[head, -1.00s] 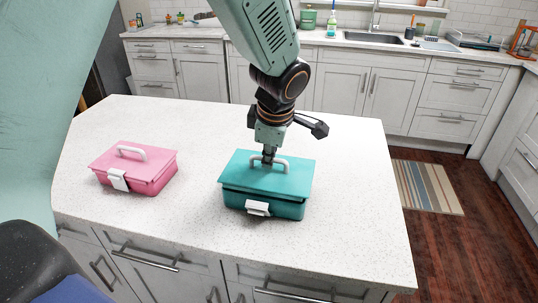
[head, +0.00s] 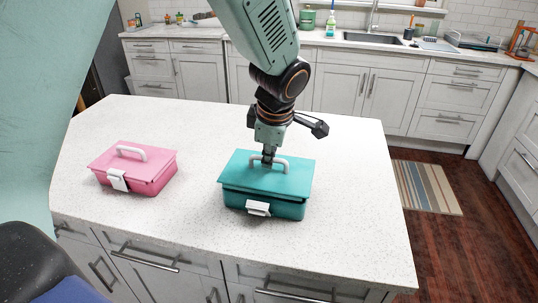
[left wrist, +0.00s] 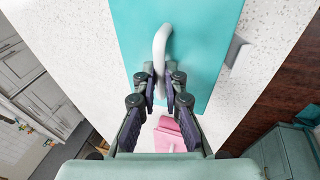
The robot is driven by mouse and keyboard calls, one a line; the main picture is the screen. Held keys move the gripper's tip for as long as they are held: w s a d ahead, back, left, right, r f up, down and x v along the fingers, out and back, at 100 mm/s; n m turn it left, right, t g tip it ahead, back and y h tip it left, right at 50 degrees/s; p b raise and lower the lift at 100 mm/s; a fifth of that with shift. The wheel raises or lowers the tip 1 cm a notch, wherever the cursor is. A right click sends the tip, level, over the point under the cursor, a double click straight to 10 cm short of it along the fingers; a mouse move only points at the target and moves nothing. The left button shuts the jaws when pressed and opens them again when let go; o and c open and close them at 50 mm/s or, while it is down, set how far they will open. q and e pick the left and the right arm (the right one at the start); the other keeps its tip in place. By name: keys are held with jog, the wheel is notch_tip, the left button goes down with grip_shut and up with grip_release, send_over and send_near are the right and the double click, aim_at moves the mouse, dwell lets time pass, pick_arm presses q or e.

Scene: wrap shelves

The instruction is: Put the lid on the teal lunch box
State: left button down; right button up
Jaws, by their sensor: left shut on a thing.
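The teal lunch box (head: 262,202) stands on the white speckled island top, with a white latch (head: 258,209) on its front. Its teal lid (head: 240,175) rests on top of the box and looks level. The lid has a white handle (head: 285,164), which also shows in the left wrist view (left wrist: 160,45). My left gripper (head: 268,158) points down from above and is shut on this handle; its fingers (left wrist: 160,88) stand on both sides of it. The fingers hide part of the handle. My right gripper is not in view.
A pink lunch box (head: 135,168) with its own handle and latch stands to the left on the island top (head: 345,190). The counter right of the teal box is clear. A sink (head: 375,38) and cabinets line the back.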

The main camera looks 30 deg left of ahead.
pick_arm(q)
jog(key=shift+d, duration=0.1)
dwell(0.4)
jog(key=shift+s+b, duration=0.15)
jog(key=shift+b, duration=0.3)
dwell(0.4)
jog(key=shift+f+b, duration=1.05)
jog(key=shift+f, duration=0.1)
jog(key=c, duration=1.4)
grip_release()
jog(key=shift+o, duration=0.2)
